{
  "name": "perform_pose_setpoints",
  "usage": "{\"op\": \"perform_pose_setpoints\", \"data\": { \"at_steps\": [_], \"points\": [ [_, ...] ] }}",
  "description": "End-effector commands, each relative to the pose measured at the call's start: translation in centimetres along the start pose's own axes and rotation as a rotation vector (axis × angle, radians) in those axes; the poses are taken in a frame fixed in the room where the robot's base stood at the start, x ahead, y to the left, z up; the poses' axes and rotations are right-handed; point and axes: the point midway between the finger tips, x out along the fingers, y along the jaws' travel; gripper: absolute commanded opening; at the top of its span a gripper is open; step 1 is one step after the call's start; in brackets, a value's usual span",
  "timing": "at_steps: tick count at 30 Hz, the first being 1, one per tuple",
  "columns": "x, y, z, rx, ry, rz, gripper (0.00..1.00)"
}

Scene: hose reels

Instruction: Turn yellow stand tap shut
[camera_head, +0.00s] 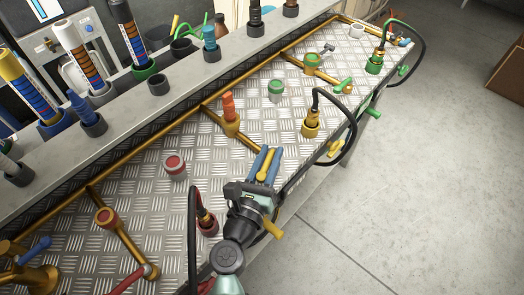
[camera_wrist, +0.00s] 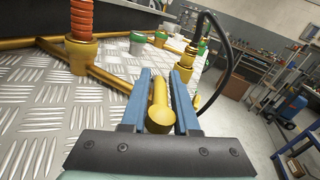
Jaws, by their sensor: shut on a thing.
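My gripper (camera_head: 268,152) has blue fingers and is shut on a yellow tap lever (camera_wrist: 159,106), low over the table's front part. The lever's rounded end points toward the wrist camera, between the two fingers (camera_wrist: 162,75). The yellow stand (camera_head: 310,124), with a black hose looping from its top, is beyond the fingers to the right; it also shows in the wrist view (camera_wrist: 186,59). Another yellow lever (camera_head: 334,148) is at the table edge near that stand. The held lever's base is hidden, so I cannot tell how far it is turned.
An orange-topped yellow fitting (camera_head: 230,115) stands left of the fingers on the metal-plate table (camera_head: 140,200). A red-ended hose fitting (camera_head: 206,220) is close beside my wrist. A yellow lever (camera_head: 272,229) sticks out beside my gripper. Open floor (camera_head: 400,210) lies to the right.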

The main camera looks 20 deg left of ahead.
Motion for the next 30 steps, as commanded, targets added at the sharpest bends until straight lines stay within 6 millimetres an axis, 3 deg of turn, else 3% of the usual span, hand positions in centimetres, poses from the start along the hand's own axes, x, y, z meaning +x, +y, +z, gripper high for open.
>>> {"op": "perform_pose_setpoints", "data": {
  "at_steps": [17,18,20,30],
  "points": [
    [0.0,-0.37,-0.06,0.0,0.002,-0.011,0.0],
    [0.0,-0.38,-0.06,0.0,0.002,-0.011,0.36],
    [0.01,-0.38,-0.06,0.0,0.002,-0.011,0.47],
    [-0.15,-0.3,-0.09,0.001,0.002,-0.01,0.48]
  ]
}}
